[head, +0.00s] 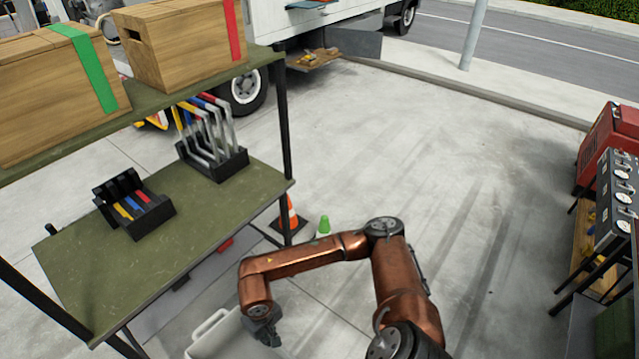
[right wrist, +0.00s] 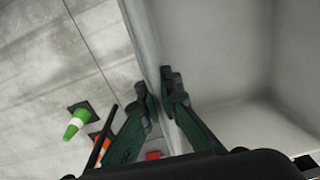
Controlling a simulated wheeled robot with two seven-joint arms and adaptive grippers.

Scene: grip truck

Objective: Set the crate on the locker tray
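A light grey crate (head: 222,343) shows partly at the bottom edge of the head view, with a raised handle on its left side; the rest is cut off. My right gripper (head: 268,335) is at its right rim. In the right wrist view the crate's wall (right wrist: 143,35) passes between the two fingers of my right gripper (right wrist: 158,92), one inside and one outside. The fingers are close together and appear shut on the wall. A wooden tray (head: 314,60) with small items sticks out low on the white truck, probably the locker tray. My left gripper is out of view.
A green shelf rack (head: 200,225) at the left holds wooden boxes and tool holders. An orange cone (head: 291,213) and a green cone (head: 324,224) stand beside it. Red and black equipment (head: 612,150) stands at the right. The middle pavement is clear.

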